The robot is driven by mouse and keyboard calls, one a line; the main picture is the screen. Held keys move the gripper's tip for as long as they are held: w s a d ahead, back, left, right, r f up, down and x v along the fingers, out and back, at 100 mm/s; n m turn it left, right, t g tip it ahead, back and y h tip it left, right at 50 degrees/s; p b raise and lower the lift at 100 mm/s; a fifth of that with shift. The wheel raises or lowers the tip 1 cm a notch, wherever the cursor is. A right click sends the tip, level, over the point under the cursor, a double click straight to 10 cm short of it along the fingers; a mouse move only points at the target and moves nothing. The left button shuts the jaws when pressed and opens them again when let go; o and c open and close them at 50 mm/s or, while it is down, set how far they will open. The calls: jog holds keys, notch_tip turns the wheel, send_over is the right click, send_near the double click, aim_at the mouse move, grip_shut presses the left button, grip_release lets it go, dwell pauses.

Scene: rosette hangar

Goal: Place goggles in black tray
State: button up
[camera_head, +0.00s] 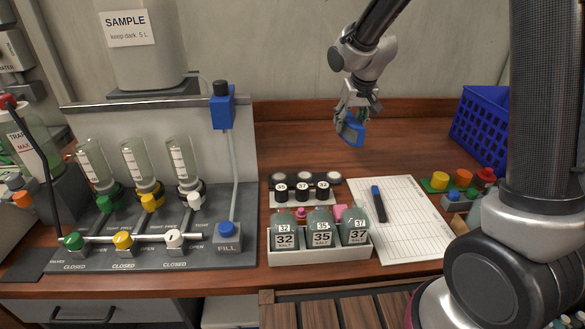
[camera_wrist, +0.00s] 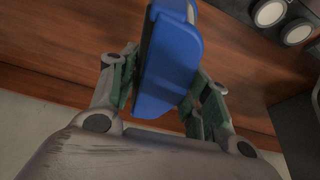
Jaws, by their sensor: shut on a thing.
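I cannot make out a clear black tray in either view.
A white rack (camera_head: 318,247) with several labelled bottles stands at the front middle. A paper sheet (camera_head: 405,225) with a blue-capped marker (camera_head: 378,204) lies to its right. A blue crate (camera_head: 482,125) stands at the back right. A valve panel (camera_head: 150,247) fills the left.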

jog(key=n, duration=0.1)
jog(key=a+n+y, duration=0.1)
jog(key=shift+s+n, duration=0.1)
jog(key=shift+n, duration=0.3)
jog(key=shift+f+n, duration=0.3)
jog(key=shift+f, duration=0.05)
send_over(337, 162)
jog(key=s, duration=0.2)
jog(key=f, duration=0.6)
jog(key=d+f, duration=0.1)
jog(key=f, duration=0.2)
jog(key=shift+f, duration=0.25)
jog(key=shift+f, duration=0.1)
jog(key=o, duration=1.1)
jog(key=shift+a, duration=0.1)
